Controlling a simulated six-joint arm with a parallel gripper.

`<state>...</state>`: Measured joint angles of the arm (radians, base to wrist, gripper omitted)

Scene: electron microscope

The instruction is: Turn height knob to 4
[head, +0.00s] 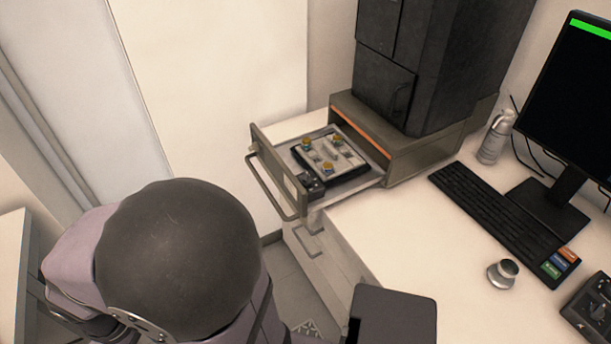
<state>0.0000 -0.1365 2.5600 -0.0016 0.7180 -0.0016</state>
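A silver round knob (503,272) stands on the white desk, right of centre. A black control box (592,310) with small controls is cut off by the right edge. The open drawer holds a dark tray (345,175) with several yellow-topped pieces and a small dark knob-like part (311,184) at its near left corner. I cannot tell which of these is the height knob, and no number scale is readable. My arm fills the lower left; my gripper's fingers are not in view.
A dark microscope cabinet (405,90) stands behind the open drawer (283,186), which juts out left over the desk edge. A keyboard (500,222), a monitor (575,110) and a spray bottle (494,137) are at the right. The desk's front middle (410,245) is clear.

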